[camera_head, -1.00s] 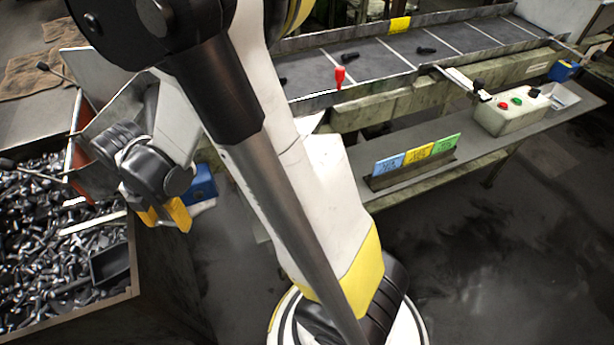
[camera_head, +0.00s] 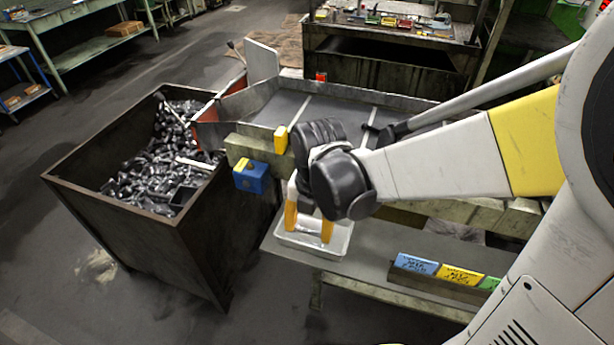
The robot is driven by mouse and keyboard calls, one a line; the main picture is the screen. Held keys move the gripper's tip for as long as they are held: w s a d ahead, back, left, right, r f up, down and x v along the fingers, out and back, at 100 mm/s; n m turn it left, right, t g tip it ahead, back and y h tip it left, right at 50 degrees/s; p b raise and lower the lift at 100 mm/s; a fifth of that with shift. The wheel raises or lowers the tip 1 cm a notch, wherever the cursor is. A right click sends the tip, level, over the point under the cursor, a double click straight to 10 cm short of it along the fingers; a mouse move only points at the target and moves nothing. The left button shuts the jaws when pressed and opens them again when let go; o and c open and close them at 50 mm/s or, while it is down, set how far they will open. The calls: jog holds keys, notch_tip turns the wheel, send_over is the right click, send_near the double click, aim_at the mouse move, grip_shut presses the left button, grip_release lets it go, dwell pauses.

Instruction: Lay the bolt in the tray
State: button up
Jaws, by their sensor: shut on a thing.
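My gripper (camera_head: 308,232) points down at the white tray (camera_head: 308,249), its two yellow fingers over the tray's opening. The tray sits on the grey shelf in front of the conveyor. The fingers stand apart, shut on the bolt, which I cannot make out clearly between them. From this angle I cannot tell whether the fingertips or the bolt touch the tray floor.
A deep rusty bin (camera_head: 150,228) full of dark bolts stands at the left. A blue box (camera_head: 250,177) is fixed left of the tray. Blue, yellow and green cards (camera_head: 415,265) stand on the shelf at right. The conveyor (camera_head: 275,108) runs behind my gripper.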

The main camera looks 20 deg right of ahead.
jog(key=b, duration=0.3)
send_over(317, 229)
notch_tip(317, 229, down, 6)
jog(key=shift+d, duration=0.1)
jog(key=shift+f+b, duration=0.8)
jog(key=shift+f, duration=1.15)
jog(key=shift+f+b, duration=0.55)
jog(key=shift+f, duration=0.1)
jog(key=o, duration=1.3)
jog(key=shift+c, duration=0.2)
